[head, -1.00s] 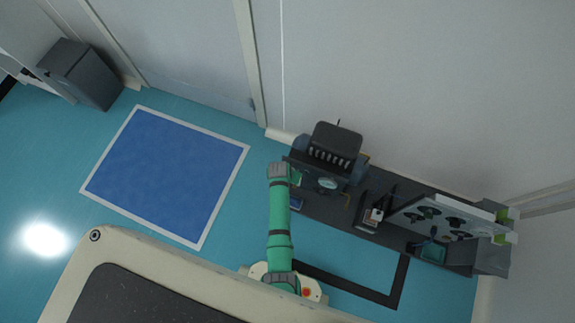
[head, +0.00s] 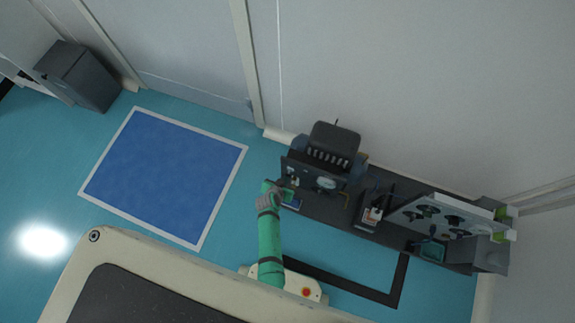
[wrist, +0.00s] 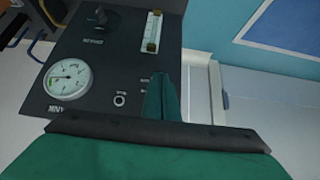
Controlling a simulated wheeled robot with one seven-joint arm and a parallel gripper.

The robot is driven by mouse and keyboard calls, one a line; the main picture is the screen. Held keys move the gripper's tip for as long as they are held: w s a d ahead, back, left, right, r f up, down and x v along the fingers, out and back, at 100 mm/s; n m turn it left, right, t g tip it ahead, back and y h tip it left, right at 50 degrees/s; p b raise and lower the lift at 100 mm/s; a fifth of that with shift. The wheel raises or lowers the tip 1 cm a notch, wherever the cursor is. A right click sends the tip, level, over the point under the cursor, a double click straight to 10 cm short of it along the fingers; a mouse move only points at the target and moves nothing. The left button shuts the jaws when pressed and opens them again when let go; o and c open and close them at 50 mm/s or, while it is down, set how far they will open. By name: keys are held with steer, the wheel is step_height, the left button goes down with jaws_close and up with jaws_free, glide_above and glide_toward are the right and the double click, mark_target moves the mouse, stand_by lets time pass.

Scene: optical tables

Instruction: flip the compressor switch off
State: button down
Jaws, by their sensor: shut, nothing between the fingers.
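The compressor (head: 335,140) stands against the wall in the head view, with a dark upright front panel (head: 305,172). In the wrist view this panel (wrist: 105,68) carries a round white gauge (wrist: 68,79), a black knob (wrist: 102,18), a clear flow tube (wrist: 152,32) and a small round fitting (wrist: 120,99) with a label. The fitting may be the switch; its position cannot be told. My gripper (wrist: 164,95) is shut and empty, its green fingers just right of the fitting, over the panel's edge area. Contact cannot be told. In the head view my gripper (head: 281,192) is at the panel's left side.
A dark low bench (head: 330,212) runs along the wall. A white panel with black round parts (head: 445,214) stands on its right part, and a small boxed device (head: 372,215) stands between. A blue floor mat (head: 165,175) lies left, with clear floor around it.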

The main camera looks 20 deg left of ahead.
steer(key=shift+s+f, duration=0.2)
steer(key=shift+f, duration=0.1)
steer(key=shift+w, duration=0.1)
steer(key=shift+w+r, duration=0.35)
steer(key=shift+w, duration=0.3)
steer(key=shift+r, duration=0.1)
steer(key=shift+s+r, duration=0.25)
steer(key=shift+r, duration=0.35)
steer(key=s+r, duration=0.4)
steer(key=s, duration=0.7)
steer(key=shift+a+r, duration=0.3)
steer(key=shift+r, duration=0.05)
